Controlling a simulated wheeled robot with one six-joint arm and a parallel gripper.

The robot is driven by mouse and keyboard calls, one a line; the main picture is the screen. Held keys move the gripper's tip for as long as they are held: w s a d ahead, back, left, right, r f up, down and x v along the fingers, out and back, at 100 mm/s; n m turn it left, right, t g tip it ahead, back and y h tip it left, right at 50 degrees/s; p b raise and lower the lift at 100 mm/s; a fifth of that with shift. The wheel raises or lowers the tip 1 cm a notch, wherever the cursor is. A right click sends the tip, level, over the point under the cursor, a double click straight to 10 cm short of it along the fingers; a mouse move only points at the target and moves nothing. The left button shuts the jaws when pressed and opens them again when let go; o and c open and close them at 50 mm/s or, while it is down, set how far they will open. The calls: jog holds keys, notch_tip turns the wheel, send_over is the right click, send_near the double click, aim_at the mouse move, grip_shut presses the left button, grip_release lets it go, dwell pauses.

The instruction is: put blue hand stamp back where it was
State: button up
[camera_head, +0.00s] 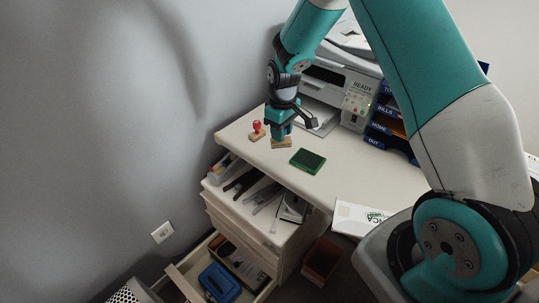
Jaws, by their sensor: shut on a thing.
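My gripper (281,133) points down over the desk's left part and is shut on the blue hand stamp (289,129). Only a bit of blue shows between the fingers. A tan wooden base (281,143) shows below the fingertips, at the desk surface. I cannot tell whether it touches the desk or hangs just above it. A red hand stamp (257,131) on a wooden base stands upright close to the left of my gripper. A green stamp pad (307,161) lies on the desk to the right and nearer.
A printer (345,85) stands behind on the desk, with blue labelled trays (380,130) to its right. An open upper drawer (262,200) holds tools, and a lower one holds a blue box (220,283). The desk right of the green pad (360,180) is clear.

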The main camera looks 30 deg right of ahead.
jog(key=w+d+r+n+b, duration=0.4)
jog(key=w+r+n+b, duration=0.35)
jog(key=w+r, duration=0.25)
jog(key=shift+n, duration=0.45)
notch_tip(320, 180, down, 20)
jog(key=shift+r+p, duration=0.2)
jog(key=shift+p, duration=0.1)
jog(key=shift+f, duration=0.15)
jog(key=o, duration=0.8)
jog(key=shift+r, duration=0.2)
